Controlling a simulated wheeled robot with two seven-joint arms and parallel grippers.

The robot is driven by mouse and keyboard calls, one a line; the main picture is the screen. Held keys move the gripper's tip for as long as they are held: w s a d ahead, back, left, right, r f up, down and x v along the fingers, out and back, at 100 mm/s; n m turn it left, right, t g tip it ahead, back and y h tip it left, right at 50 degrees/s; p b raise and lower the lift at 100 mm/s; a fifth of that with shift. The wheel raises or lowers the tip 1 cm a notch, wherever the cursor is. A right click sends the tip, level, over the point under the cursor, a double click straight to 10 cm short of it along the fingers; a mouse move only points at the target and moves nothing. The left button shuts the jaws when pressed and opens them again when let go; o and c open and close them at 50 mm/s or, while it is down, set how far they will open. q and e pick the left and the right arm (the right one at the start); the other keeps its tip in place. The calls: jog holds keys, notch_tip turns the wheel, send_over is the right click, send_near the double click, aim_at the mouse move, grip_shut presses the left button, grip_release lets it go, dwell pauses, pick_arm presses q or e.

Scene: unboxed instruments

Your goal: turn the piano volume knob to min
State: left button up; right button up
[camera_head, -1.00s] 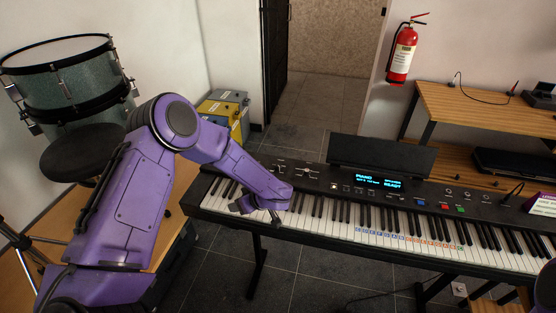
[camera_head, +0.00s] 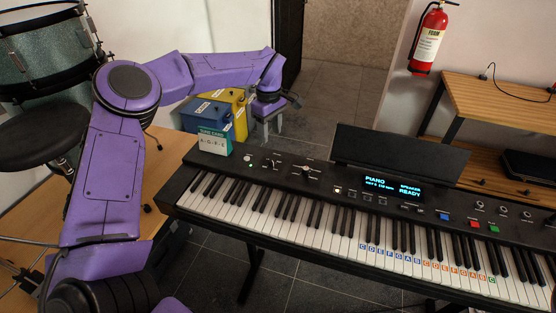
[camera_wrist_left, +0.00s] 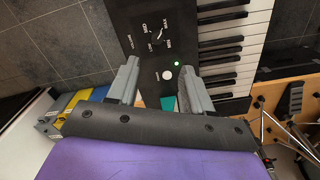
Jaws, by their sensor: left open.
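The volume knob (camera_head: 272,162) is a small dark knob with a light pointer at the left end of the piano's (camera_head: 340,205) black top panel. In the left wrist view the knob (camera_wrist_left: 156,38) shows with white markings around it, too small to read surely. My left gripper (camera_head: 268,124) is open and empty, apart from the piano, near its back left corner. In the wrist view the fingers (camera_wrist_left: 160,70) are spread, with a white button (camera_wrist_left: 168,75) and a green light between them in the picture; the knob lies beyond the tips. My right gripper is not in view.
A second knob (camera_head: 306,171) sits right of the first. A music stand panel (camera_head: 400,158) rises at the back. A drum (camera_head: 45,60) and stool are at left.

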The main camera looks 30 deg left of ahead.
aim_at(272, 160)
pick_arm(q)
jog(key=f+p, duration=0.1)
jog(key=f, duration=0.4)
jog(key=f+p, duration=0.1)
jog(key=f, duration=0.4)
jog(key=shift+w+d+f, duration=0.1)
jog(key=shift+w+f, duration=0.1)
jog(key=shift+f, duration=0.55)
jog(key=shift+c, duration=0.3)
grip_shut()
